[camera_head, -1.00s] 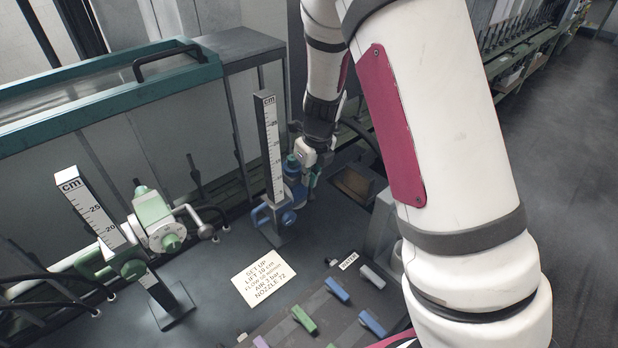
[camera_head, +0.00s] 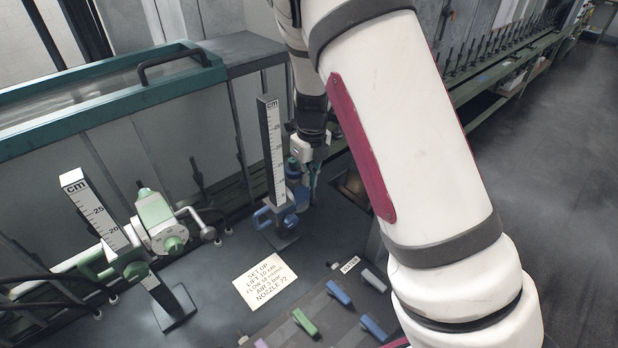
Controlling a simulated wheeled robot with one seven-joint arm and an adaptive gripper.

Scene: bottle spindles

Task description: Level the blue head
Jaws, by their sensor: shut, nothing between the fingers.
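The blue head (camera_head: 298,192) sits at the blue stand, just right of its upright cm scale (camera_head: 273,150). It is small and partly covered by my gripper, so its tilt is hard to read. The stand's blue clamp (camera_head: 268,217) and blue knob show low on the post. My gripper (camera_head: 314,180) points down at the right side of the blue head, its fingers shut and empty. I cannot tell whether they touch the head.
A green head (camera_head: 158,220) with a crank stands at another cm post (camera_head: 92,212) to the left. A set-up card (camera_head: 265,280) lies on the dark bench. A panel of coloured levers (camera_head: 306,322) is in front. A teal-framed tank (camera_head: 100,95) stands behind.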

